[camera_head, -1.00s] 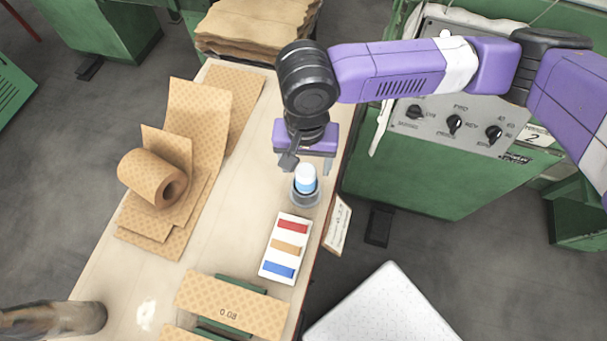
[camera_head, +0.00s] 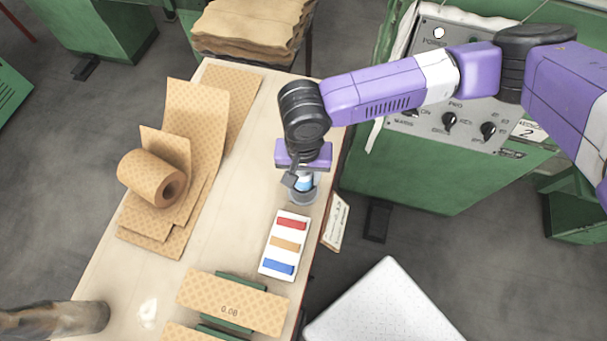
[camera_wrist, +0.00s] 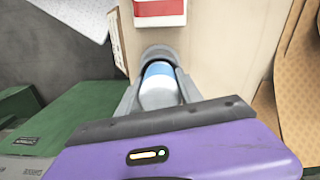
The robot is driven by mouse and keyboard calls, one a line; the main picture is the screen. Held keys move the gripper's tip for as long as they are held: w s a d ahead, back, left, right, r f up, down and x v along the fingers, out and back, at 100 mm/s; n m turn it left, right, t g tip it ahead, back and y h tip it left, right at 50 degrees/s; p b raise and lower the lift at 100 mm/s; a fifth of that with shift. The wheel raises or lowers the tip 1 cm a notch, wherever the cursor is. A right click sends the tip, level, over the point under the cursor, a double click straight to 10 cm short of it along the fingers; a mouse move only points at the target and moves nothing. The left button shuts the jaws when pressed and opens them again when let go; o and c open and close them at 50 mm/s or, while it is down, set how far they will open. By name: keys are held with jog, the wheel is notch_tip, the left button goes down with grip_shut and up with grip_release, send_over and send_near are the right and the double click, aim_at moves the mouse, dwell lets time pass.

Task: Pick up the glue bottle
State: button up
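The glue bottle (camera_head: 304,184) is a small upright bottle with a white top and a blue band. It stands in a grey round base or holder (camera_head: 303,197) on the workbench, just beyond the colour-block tray. My gripper (camera_head: 304,180) is directly above it and hides its top in the head view. In the wrist view the bottle (camera_wrist: 159,88) is between my two fingers (camera_wrist: 158,92), one on each side, with the grey holder (camera_wrist: 155,52) around its far side. The fingers look open, and any contact is hard to make out.
A white tray (camera_head: 267,269) with red, tan and blue blocks lies close by on the workbench (camera_head: 232,195). A tan patterned roll and sheets (camera_head: 155,182) lie to the left. A green machine (camera_head: 420,170) stands to the right. A paper tag (camera_head: 335,222) hangs at the bench edge.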

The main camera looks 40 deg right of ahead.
grip_shut()
jog(key=shift+r, duration=0.15)
notch_tip(320, 180, up, 27)
jog(key=p, duration=0.6)
jog(key=shift+p, duration=0.4)
jog(key=shift+r, duration=0.1)
